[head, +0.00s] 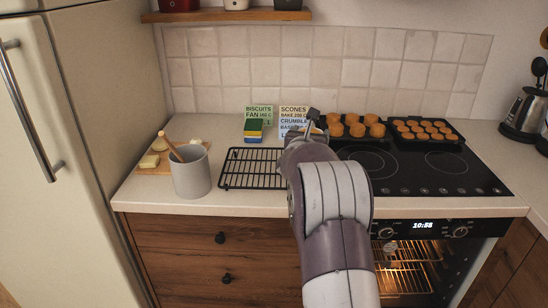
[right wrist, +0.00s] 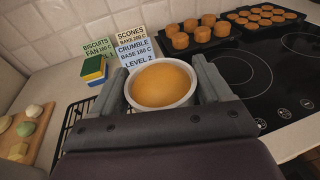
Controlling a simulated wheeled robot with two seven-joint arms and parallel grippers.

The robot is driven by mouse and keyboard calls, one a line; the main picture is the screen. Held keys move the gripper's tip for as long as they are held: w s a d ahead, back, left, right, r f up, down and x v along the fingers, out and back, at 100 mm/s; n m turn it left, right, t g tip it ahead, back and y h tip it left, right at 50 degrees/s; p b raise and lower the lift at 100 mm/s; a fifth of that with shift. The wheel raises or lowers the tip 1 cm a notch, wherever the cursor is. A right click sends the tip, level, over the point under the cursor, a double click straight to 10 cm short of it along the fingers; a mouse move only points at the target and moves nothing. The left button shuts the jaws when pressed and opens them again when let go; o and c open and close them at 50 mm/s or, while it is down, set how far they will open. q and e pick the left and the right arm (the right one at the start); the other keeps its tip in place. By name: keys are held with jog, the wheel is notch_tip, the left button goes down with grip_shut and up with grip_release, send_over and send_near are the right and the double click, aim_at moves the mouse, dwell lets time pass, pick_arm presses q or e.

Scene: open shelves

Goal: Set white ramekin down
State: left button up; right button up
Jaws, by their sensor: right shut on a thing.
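My right gripper (head: 308,122) is shut on the white ramekin (right wrist: 160,99), with one finger on each side of it. The ramekin has a golden-orange filling level with its rim and looks upright in the right wrist view. In the head view my gripper and arm hide most of it. The black wire cooling rack (head: 238,170) lies on the counter to the left of my right arm and shows below left of the ramekin in the wrist view (right wrist: 74,115). I cannot tell how high the ramekin is above the counter. My left gripper is not in view.
Recipe cards (head: 294,122) and a sponge stack (head: 253,129) stand behind the rack. A grey crock (head: 191,174) and a wooden board (head: 152,168) are at left. Muffin trays (head: 425,140) sit on the black hob (head: 440,177) at right. The lit oven (head: 405,270) is below.

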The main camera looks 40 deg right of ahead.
jog(key=p, duration=0.2)
send_over(269, 177)
notch_tip(269, 177, down, 6)
jog(key=shift+s+d, duration=0.1)
jog(key=shift+d, duration=0.05)
jog(key=f, duration=0.4)
jog(key=shift+a+f+p, duration=0.2)
jog(key=shift+p, duration=0.15)
jog(key=shift+w+f, duration=0.1)
jog(key=shift+w, duration=0.1)
